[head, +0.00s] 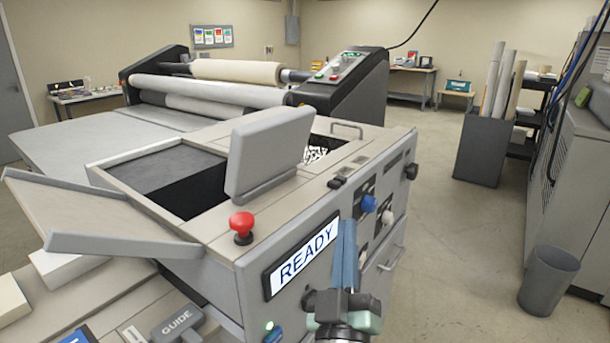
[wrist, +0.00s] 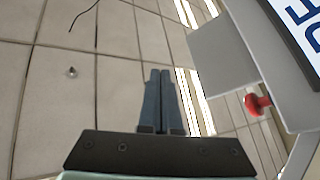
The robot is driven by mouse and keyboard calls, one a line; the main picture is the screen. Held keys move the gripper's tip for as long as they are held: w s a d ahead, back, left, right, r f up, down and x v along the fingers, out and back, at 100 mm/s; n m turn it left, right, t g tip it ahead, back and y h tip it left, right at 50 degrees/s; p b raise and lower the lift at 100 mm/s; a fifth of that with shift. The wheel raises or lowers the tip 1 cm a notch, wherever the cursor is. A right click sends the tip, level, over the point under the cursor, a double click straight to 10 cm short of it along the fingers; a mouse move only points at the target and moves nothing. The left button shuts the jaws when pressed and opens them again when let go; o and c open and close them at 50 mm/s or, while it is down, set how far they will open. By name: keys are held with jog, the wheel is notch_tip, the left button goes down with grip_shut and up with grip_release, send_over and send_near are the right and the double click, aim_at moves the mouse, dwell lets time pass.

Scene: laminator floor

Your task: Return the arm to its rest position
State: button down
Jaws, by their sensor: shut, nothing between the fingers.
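My gripper (head: 347,226) stands at the lower middle of the head view, in front of the machine's front panel and just right of the READY display (head: 304,256). Its blue-grey fingers point up. In the wrist view my gripper (wrist: 160,72) has its two fingers side by side, shut, with nothing held. Behind them the wrist view shows ceiling tiles. The red mushroom button (head: 241,226) is left of my gripper; it also shows at the right of the wrist view (wrist: 257,103). Part of the panel below my gripper is hidden.
The laminator (head: 345,151) has a raised grey lid (head: 268,148), an open bin (head: 163,163) and a tilted flap (head: 110,213). Knobs (head: 369,203) stick out of its front. A waste bin (head: 547,281) stands at right. Floor between is clear.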

jog(key=s+a+r+m+t+h+p, duration=0.1)
jog(key=s+r+m, duration=0.2)
jog(key=r, duration=0.7)
jog(key=s+r+m+t+h, duration=0.1)
jog(key=s+r+m, duration=0.15)
jog(key=r, duration=0.75)
jog(key=s+a+r+n+t+y, duration=0.1)
jog(key=s+a+r+y, duration=0.3)
jog(key=s+r, duration=0.6)
jog(key=shift+a+r+t+y+p, duration=0.35)
jog(key=shift+r+t+y+p, duration=0.05)
jog(key=shift+r+t, duration=0.3)
